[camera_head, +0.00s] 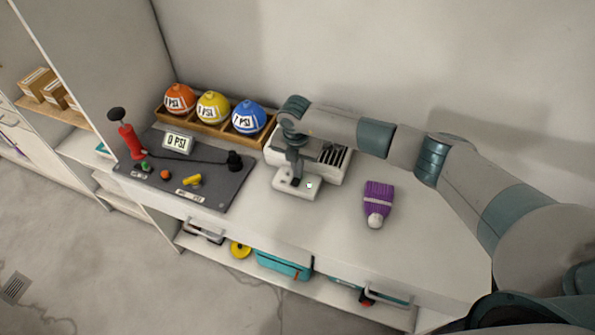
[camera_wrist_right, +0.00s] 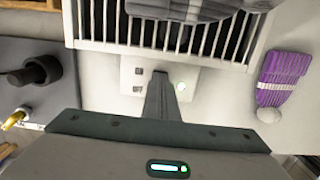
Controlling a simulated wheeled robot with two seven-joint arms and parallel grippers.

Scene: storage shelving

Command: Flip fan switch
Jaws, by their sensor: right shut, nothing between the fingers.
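The fan is a white box with a slatted grille (camera_head: 334,157) on the counter, with a low white base (camera_head: 308,190) at its front. In the right wrist view the grille (camera_wrist_right: 98,24) is across the top and the base (camera_wrist_right: 131,80) below it, with small dark square marks on the left and a pale greenish round spot on the right. My right gripper (camera_head: 295,180) is shut and empty, over the base. In the wrist view its fingertips (camera_wrist_right: 160,75) are between those marks and the spot; I cannot tell whether they touch. My left gripper is not in view.
A purple knit hat (camera_head: 378,201) lies right of the fan. Orange, yellow and blue balls (camera_head: 248,117) sit in a wooden tray behind. The counter's right side is clear.

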